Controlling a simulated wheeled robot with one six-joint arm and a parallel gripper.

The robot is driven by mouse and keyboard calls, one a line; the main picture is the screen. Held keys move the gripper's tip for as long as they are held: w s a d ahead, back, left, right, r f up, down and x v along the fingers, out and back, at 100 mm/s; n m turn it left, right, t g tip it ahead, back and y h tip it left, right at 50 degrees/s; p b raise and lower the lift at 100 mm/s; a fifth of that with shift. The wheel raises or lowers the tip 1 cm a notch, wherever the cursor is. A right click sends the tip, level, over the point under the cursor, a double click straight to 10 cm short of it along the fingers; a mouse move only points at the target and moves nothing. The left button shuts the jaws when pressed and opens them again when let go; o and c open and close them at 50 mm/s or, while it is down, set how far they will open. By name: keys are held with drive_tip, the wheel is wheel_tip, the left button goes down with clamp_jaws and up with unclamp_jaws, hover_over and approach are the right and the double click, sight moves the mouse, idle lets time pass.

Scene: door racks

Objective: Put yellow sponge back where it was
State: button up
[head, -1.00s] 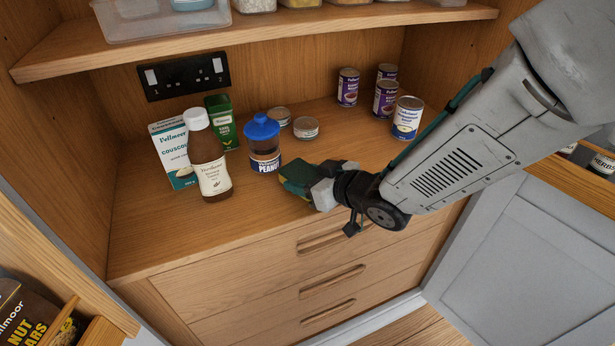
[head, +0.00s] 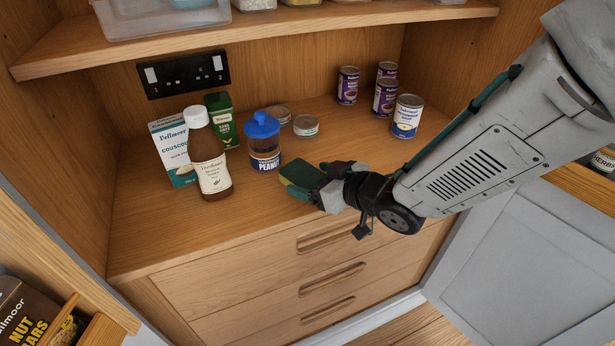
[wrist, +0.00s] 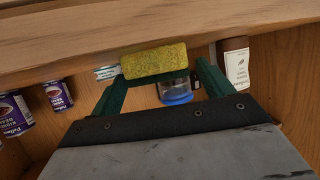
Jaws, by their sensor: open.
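The yellow sponge (head: 301,177), with a dark green top face and a yellow side, is at the front of the wooden counter, right of the blue-lidded peanut jar. In the wrist view its yellow face (wrist: 154,60) shows at the fingertips. My gripper (head: 317,183) is open, with its fingers around or just behind the sponge's right end. In the wrist view the green fingers (wrist: 160,80) stand apart, with the sponge across the gap between their tips. I cannot tell whether either finger touches it.
The peanut jar (head: 264,142), brown sauce bottle (head: 209,160), couscous box (head: 174,150) and green tin (head: 221,120) stand to the left. Two low tins (head: 305,126) are behind. Several cans (head: 406,117) stand at the back right. A shelf (head: 300,25) hangs above.

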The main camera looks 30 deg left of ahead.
drive_tip(key=v, duration=0.9)
drive_tip(key=shift+d, duration=0.3)
drive_tip(key=shift+r, duration=0.1)
drive_tip(key=w+d+r+m+t+h, duration=0.2)
drive_tip(key=w+d+h, duration=0.15)
drive_tip(key=d, duration=0.35)
drive_tip(key=w+d+r+m+t+h, duration=0.25)
drive_tip(key=w+d, duration=0.25)
drive_tip(key=d, duration=0.3)
drive_tip(key=s+d+r+m+h, duration=0.2)
drive_tip(key=d+m+h, duration=0.25)
drive_tip(key=d, duration=0.85)
drive_tip(key=s+d+r+m+g, duration=0.1)
drive_tip(key=s+d+g, duration=0.1)
drive_tip(key=s, duration=0.5)
drive_tip(key=s+d+r+m+g+h, duration=0.1)
drive_tip(key=s+d+m+g, duration=0.1)
drive_tip(key=s+d, duration=0.3)
drive_tip(key=s+d+r+m+g+h, duration=0.1)
drive_tip(key=s+d+m+g, duration=0.1)
drive_tip(key=s, duration=0.6)
drive_tip(key=shift+s+d+r+g, duration=0.3)
drive_tip(key=shift+d+g, duration=0.45)
drive_tip(key=shift+d, duration=0.3)
